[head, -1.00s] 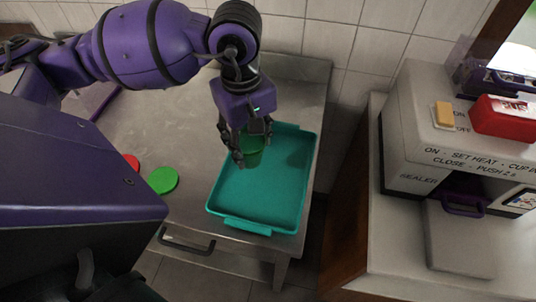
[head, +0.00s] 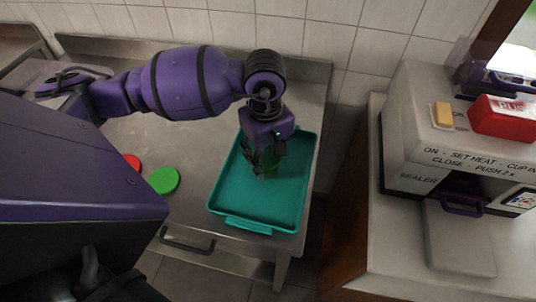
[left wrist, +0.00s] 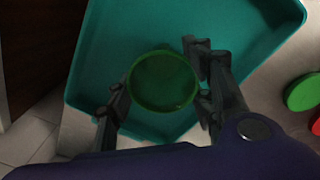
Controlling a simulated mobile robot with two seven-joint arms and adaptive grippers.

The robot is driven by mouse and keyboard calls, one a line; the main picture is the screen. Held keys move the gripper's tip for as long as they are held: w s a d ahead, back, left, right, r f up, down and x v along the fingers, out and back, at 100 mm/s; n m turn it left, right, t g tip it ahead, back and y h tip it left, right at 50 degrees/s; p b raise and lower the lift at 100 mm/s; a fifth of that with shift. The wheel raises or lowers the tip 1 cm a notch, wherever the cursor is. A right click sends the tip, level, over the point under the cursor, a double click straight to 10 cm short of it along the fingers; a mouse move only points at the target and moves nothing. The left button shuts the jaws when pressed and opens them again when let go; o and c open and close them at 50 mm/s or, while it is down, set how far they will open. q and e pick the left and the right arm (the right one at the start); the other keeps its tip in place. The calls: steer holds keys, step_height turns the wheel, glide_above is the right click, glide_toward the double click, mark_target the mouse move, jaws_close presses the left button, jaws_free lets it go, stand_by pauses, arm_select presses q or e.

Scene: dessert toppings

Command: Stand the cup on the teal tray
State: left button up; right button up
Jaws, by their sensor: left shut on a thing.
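The teal tray (head: 229,205) lies on the metal table at its right end. My left gripper (head: 264,168) is over the tray, pointing down, and shut on the green cup (head: 269,163). In the left wrist view the cup (left wrist: 164,82) shows its round rim from above, between the two fingers of the left gripper (left wrist: 160,95), with the tray (left wrist: 125,45) behind it. The cup looks upright. I cannot tell whether its base touches the tray floor. My right gripper is not in view.
A green disc (head: 163,180) and a red disc (head: 132,162) lie on the metal table (head: 185,150) left of the tray. A sealer machine (head: 440,140) stands on a separate counter at the right. A tiled wall is behind the table.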

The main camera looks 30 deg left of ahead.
arm_select(q)
steer(key=shift+f, duration=0.3)
steer(key=o, duration=0.8)
steer(key=shift+r, duration=0.15)
steer(key=shift+o, duration=0.2)
steer(key=shift+r, duration=0.15)
step_height(320, 180, up, 12)
steer(key=shift+s, duration=0.15)
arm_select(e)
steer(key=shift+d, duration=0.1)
